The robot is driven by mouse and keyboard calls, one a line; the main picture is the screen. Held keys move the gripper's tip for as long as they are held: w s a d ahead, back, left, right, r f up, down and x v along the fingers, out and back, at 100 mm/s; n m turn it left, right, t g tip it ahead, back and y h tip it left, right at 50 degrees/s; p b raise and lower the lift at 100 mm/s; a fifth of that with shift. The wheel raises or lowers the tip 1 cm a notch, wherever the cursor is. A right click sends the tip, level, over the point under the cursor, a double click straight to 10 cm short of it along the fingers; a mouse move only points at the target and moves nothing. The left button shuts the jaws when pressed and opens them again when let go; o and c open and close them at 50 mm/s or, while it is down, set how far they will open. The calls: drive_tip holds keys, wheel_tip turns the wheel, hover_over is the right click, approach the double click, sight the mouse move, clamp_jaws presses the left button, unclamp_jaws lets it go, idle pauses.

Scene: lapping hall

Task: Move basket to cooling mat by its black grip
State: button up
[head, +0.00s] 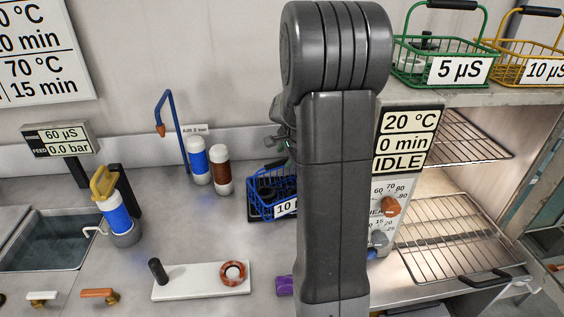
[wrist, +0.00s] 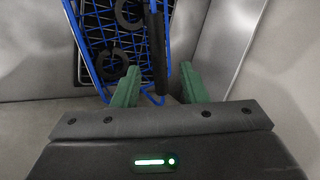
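The blue wire basket (head: 267,208) stands on the bench, left of my arm, with a white label starting "10". Its right part is hidden behind my arm. In the wrist view the basket (wrist: 98,72) holds dark rings. Its black grip (wrist: 158,45) runs up the picture between the green fingers of my gripper (wrist: 159,72). The fingers are apart, with gaps to the grip on both sides. A black flat edge (wrist: 81,68) shows beside the basket. I cannot tell whether it is the cooling mat.
A blue bottle (head: 198,162) and a brown bottle (head: 220,170) stand left of the basket. A white plate (head: 200,283) with a red-brown ring lies in front. An oven with wire racks (head: 450,222) is at right. Green (head: 408,73) and yellow baskets stand on the shelf above.

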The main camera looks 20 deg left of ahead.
drive_tip(key=v, duration=0.6)
